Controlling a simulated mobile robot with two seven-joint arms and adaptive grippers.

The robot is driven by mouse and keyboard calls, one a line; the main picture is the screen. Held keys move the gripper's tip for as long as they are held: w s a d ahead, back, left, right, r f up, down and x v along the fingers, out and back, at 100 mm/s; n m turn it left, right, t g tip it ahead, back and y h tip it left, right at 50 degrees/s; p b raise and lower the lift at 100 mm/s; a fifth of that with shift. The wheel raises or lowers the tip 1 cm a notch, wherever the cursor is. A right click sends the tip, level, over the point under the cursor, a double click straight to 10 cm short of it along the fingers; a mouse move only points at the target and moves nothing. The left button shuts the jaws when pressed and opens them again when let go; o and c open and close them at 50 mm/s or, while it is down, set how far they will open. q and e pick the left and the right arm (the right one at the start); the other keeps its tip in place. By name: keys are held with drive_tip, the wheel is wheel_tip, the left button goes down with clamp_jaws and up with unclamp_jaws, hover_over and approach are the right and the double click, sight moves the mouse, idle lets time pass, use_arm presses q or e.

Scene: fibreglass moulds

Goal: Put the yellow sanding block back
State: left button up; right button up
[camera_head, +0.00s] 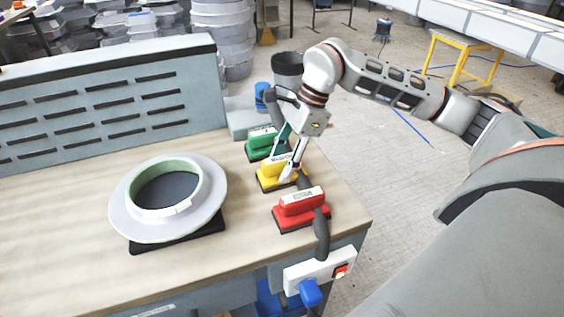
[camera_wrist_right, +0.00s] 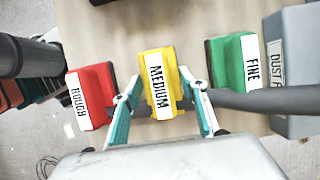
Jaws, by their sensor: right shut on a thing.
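The yellow sanding block (camera_head: 268,183), labelled MEDIUM, is at the right end of the wooden workbench, between the red and green blocks. In the right wrist view the yellow block (camera_wrist_right: 158,60) is between the fingers of my right gripper (camera_wrist_right: 162,93), with one finger on each side. In the head view my right gripper (camera_head: 287,170) reaches down onto the block from above and is shut on it. The block appears level on or very close to the bench top; I cannot tell if there is a gap. My left gripper is not in view.
The red ROUGH block (camera_head: 301,209) and green FINE block (camera_head: 262,144) stand close on either side. A dark hose (camera_head: 321,238) runs by the blocks. A round mould (camera_head: 120,207) sits left. A power strip (camera_head: 318,270) is on the front edge.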

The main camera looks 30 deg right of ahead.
drive_tip(key=shift+f, duration=0.2)
drive_tip(key=o, duration=1.1)
drive_tip(key=shift+c, duration=0.2)
drive_tip(key=shift+r, duration=0.3)
drive_tip(key=p+v, duration=0.1)
drive_tip(key=v, duration=1)
drive_tip(key=shift+s+d+r, duration=0.1)
drive_tip(key=shift+d+r, duration=0.15)
drive_tip(key=shift+r, duration=0.1)
drive_tip(key=shift+s, duration=0.15)
